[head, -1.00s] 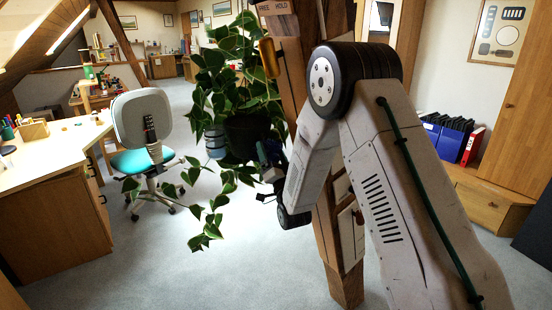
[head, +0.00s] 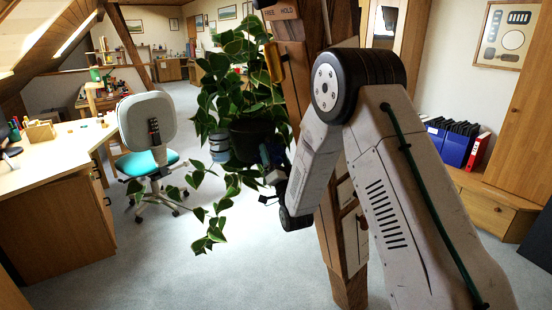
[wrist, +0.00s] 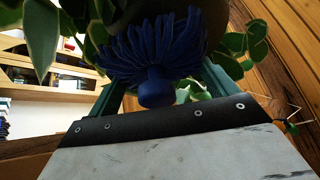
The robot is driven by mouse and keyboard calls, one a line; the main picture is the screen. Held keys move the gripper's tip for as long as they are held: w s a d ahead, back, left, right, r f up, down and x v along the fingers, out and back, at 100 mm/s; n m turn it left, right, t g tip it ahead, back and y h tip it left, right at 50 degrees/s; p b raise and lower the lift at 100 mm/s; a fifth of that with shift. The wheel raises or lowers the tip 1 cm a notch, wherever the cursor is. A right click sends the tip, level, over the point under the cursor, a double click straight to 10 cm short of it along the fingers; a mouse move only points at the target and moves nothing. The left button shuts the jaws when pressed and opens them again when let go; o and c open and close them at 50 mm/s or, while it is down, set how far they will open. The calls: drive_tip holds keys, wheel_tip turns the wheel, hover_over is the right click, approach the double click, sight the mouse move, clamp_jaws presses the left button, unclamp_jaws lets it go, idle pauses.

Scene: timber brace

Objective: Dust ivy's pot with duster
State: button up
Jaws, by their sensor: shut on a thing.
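The ivy (head: 232,85) has variegated green leaves and long trailing stems. It hangs beside the timber post in a dark round pot (head: 250,137), partly covered by leaves. My gripper (head: 268,155) is at the lower right of the pot in the head view. In the wrist view, the blue duster (wrist: 155,45) has its strands spread in front of the dark underside of the pot and its rounded blue base between my teal fingers (wrist: 160,92). The gripper is shut on the duster. Whether the strands touch the pot is hard to tell.
The timber post (head: 338,235) stands close behind my arm, with an orange-brown item (head: 272,62) on it near the leaves. A desk (head: 55,170) and a swivel chair (head: 148,125) stand to the left. Blue binders (head: 455,145) sit on a low wooden cabinet at right. Carpet is open at lower left.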

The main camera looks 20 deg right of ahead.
sight(281, 159)
drive_tip(key=shift+w+a+r, duration=0.15)
drive_tip(key=shift+w+a, duration=0.05)
drive_tip(key=shift+w, duration=0.4)
drive_tip(key=shift+r, duration=0.1)
drive_tip(key=shift+s+d+r, duration=0.1)
drive_tip(key=shift+s+r, duration=0.15)
drive_tip(key=shift+r, duration=0.55)
drive_tip(key=shift+s+d+r, duration=0.1)
drive_tip(key=shift+s+r, duration=0.1)
drive_tip(key=shift+r, duration=0.55)
drive_tip(key=shift+w+a+r, duration=0.1)
drive_tip(key=shift+r, duration=0.05)
drive_tip(key=shift+w+a+f, duration=0.1)
drive_tip(key=shift+w+f, duration=0.15)
drive_tip(key=shift+f, duration=0.65)
drive_tip(key=shift+w+a+f, duration=0.1)
drive_tip(key=shift+w+f, duration=0.15)
drive_tip(key=shift+f, duration=0.6)
drive_tip(key=shift+s+d+f, duration=0.1)
drive_tip(key=shift+s+f, duration=0.1)
drive_tip(key=shift+s, duration=0.15)
drive_tip(key=shift+s+d+f, duration=0.15)
drive_tip(key=shift+s+d, duration=0.15)
drive_tip(key=shift+s, duration=0.5)
drive_tip(key=shift+s+d+f, duration=0.15)
drive_tip(key=shift+s+d, duration=0.1)
drive_tip(key=shift+s, duration=0.55)
drive_tip(key=shift+s+d+f, duration=0.15)
drive_tip(key=shift+s+d, duration=0.15)
drive_tip(key=shift+s, duration=0.5)
